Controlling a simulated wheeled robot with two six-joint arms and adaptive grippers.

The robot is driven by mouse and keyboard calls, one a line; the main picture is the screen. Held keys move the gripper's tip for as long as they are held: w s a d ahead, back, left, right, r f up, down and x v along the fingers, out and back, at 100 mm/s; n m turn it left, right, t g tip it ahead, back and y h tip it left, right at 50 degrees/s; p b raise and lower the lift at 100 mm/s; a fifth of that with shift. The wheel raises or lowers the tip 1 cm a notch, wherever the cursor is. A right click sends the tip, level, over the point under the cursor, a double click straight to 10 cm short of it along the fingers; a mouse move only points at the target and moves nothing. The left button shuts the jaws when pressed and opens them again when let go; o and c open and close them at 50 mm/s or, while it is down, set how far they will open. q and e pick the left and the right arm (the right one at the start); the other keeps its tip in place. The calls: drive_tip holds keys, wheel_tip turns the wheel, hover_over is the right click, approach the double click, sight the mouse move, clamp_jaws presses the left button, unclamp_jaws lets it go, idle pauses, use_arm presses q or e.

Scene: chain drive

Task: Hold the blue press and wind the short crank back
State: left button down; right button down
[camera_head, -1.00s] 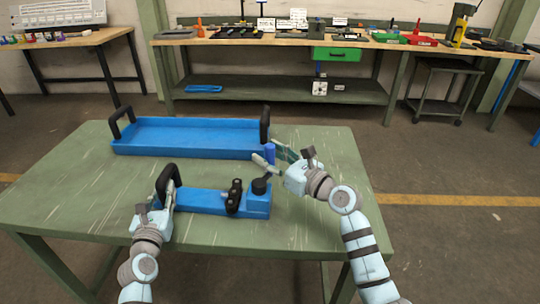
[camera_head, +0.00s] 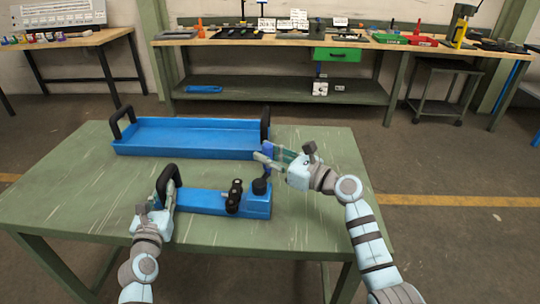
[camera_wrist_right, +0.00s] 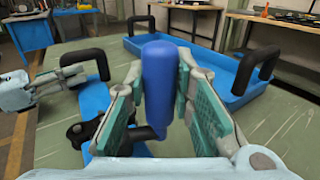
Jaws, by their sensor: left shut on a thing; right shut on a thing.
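The blue press (camera_head: 205,203) lies on the green table near its front edge, with a black arched handle at its left end, black parts in the middle and a round black knob on its right block. My left gripper (camera_head: 170,190) is shut on the black handle (camera_head: 165,172). The short crank has an upright blue grip (camera_head: 267,150) above and behind the right block. My right gripper (camera_head: 268,157) is shut around this grip. In the right wrist view the blue grip (camera_wrist_right: 160,85) stands between the green finger pads, and the black crank arm (camera_wrist_right: 142,131) runs from its foot.
A long blue tray (camera_head: 190,139) with two black end handles lies behind the press, close to my right gripper. The table's right side (camera_head: 330,225) is clear. A workbench with tools stands further back.

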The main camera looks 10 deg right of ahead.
drive_tip(key=shift+w+a+f+n+g+y, duration=0.15)
drive_tip(key=shift+a+n+g+y, duration=0.15)
drive_tip(key=shift+n+g+y, duration=0.55)
drive_tip(key=shift+w+a+r+n+g+y, duration=0.15)
drive_tip(key=shift+a+n+g+y, duration=0.15)
drive_tip(key=shift+n+g+y, duration=0.6)
drive_tip(key=shift+w+a+f+n+g+y, duration=0.15)
drive_tip(key=shift+a+n+g+y, duration=0.3)
drive_tip(key=shift+g, duration=0.7)
drive_tip(key=shift+d, duration=0.1)
drive_tip(key=c, duration=1.4)
unclamp_jaws()
drive_tip(key=shift+o, duration=0.2)
drive_tip(key=v, duration=1.2)
drive_tip(key=shift+f, duration=0.1)
